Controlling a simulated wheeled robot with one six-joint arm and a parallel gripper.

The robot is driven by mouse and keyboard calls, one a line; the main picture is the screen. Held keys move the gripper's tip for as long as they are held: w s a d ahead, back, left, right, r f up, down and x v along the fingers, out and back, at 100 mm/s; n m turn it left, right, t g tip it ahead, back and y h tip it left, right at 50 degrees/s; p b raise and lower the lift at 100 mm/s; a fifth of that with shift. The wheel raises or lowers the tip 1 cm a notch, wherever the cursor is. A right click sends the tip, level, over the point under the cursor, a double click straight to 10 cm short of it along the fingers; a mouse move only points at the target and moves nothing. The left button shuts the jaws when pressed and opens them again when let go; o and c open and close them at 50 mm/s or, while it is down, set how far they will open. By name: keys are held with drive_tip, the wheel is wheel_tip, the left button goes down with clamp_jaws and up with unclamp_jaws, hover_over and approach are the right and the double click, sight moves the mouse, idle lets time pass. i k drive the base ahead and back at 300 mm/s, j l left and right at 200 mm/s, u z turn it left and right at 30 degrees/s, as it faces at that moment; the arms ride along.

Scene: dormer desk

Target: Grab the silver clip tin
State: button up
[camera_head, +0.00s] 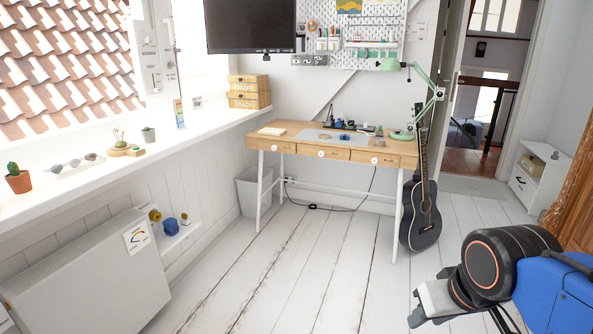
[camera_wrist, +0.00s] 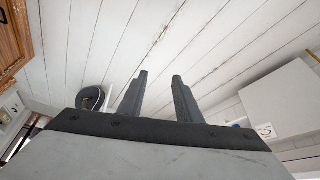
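A small, roundish, silvery item (camera_head: 379,141) sits on the wooden desk (camera_head: 258,142), toward its right side by the lamp base. It may be the silver clip tin, but it is too small to be sure. My gripper (camera_wrist: 160,74) is open and empty in the wrist view, its two dark fingers apart with white floorboards beyond. In the head view my arm is at the lower right, well short of the desk. The desk and the silvery item are not clearly visible in the wrist view.
A green lamp (camera_head: 402,134), a blue item (camera_head: 345,137) and a grey mat (camera_head: 314,138) are on the desk. A black guitar (camera_head: 421,216) leans at its right end. A white heater-like cabinet (camera_head: 90,280) stands left. The plank floor before the desk is clear.

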sight(380, 142)
drive_tip(key=i+z, duration=0.1)
drive_tip(key=i, duration=0.5)
drive_tip(key=i+j+z, duration=0.1)
drive_tip(key=i, duration=0.55)
drive_tip(key=i+j+z, duration=0.1)
drive_tip(key=i, duration=0.5)
